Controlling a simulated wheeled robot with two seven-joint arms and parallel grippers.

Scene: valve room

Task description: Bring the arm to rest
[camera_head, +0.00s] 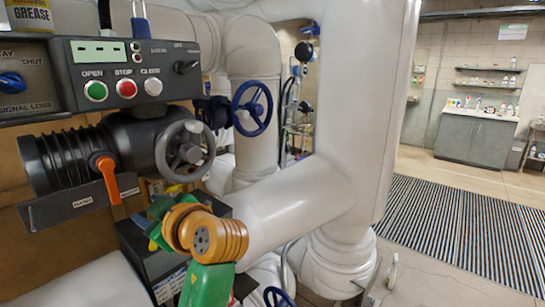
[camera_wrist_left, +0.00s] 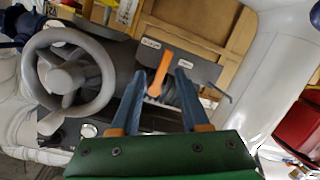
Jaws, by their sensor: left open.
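My left arm's green and orange links rise from the bottom of the head view. The left gripper (camera_head: 160,217) shows there as a green body in front of the actuator; its fingertips are hard to make out. In the left wrist view the left gripper (camera_wrist_left: 159,74) has its two blue fingers apart with nothing held. The orange lever (camera_head: 108,180) is on the actuator and hangs down between two labels. In the wrist view the orange lever (camera_wrist_left: 160,74) appears between the fingertips, seemingly beyond them; I cannot tell the exact distance. My right gripper is not in view.
A grey handwheel (camera_head: 185,151) is on the actuator, and it is at the left in the wrist view (camera_wrist_left: 70,70). A control panel (camera_head: 125,75) is above. A blue handwheel (camera_head: 252,108) and thick white pipes (camera_head: 360,110) stand close right. The striped mat (camera_head: 465,230) area is clear.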

